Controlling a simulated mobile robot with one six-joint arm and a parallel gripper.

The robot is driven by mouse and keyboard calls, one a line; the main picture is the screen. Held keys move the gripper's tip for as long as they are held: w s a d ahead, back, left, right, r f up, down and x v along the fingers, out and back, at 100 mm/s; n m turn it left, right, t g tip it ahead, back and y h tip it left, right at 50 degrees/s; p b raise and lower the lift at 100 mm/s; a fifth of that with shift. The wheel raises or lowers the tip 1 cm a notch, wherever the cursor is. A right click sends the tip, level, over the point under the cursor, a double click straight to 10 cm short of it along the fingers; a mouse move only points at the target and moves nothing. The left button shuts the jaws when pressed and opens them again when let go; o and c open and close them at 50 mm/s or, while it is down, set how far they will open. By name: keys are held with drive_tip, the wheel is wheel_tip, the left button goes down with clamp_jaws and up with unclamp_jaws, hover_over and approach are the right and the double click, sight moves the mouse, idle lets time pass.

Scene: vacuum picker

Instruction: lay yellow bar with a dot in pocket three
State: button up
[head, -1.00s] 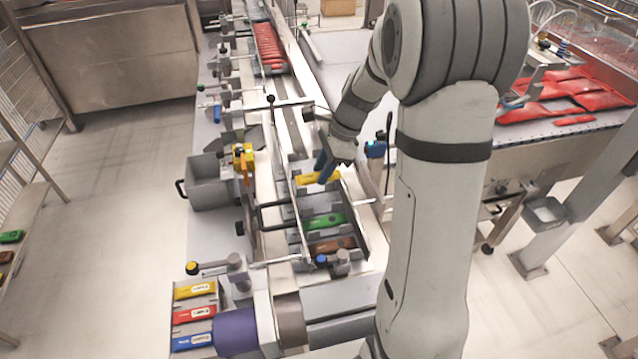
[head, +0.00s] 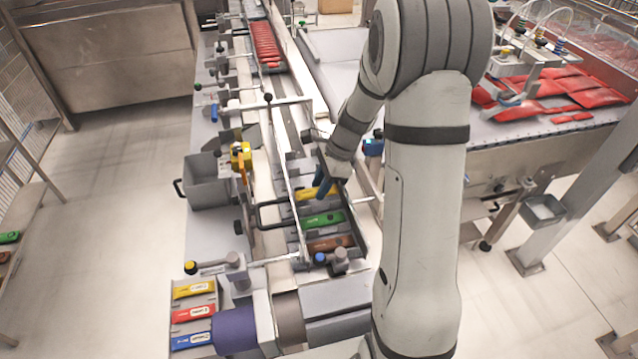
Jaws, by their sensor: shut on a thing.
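No pocket numbers are readable, and I cannot tell whether the yellow bar touches the pocket floor.
Yellow, red and blue bars lie in a rack (head: 178,304) at lower left. A grey bin (head: 207,182) stands left of the tray. A metal rail (head: 291,170) runs close along the tray's left side. Red packs (head: 560,88) lie on the right-hand conveyor.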

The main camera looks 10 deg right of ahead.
drive_tip(key=shift+f, duration=0.2)
drive_tip(key=o, duration=1)
drive_tip(key=shift+c, duration=0.2)
drive_tip(key=shift+r+p, duration=0.35)
drive_tip(key=shift+r, duration=0.25)
drive_tip(key=b+v, duration=0.1)
drive_tip(key=v, duration=1)
drive_tip(key=s+a+r+n+t+h, duration=0.1)
drive_tip(key=s+a+r+n+h, duration=0.1)
drive_tip(key=s+n, duration=0.7)
drive_tip(key=s+a+r+n+t+h, duration=0.2)
drive_tip(key=s+r+n, duration=0.1)
drive_tip(key=s+n, duration=0.6)
drive_tip(key=s, duration=0.4)
drive_tip(key=shift+a+t, duration=0.3)
drive_tip(key=shift+a, duration=0.05)
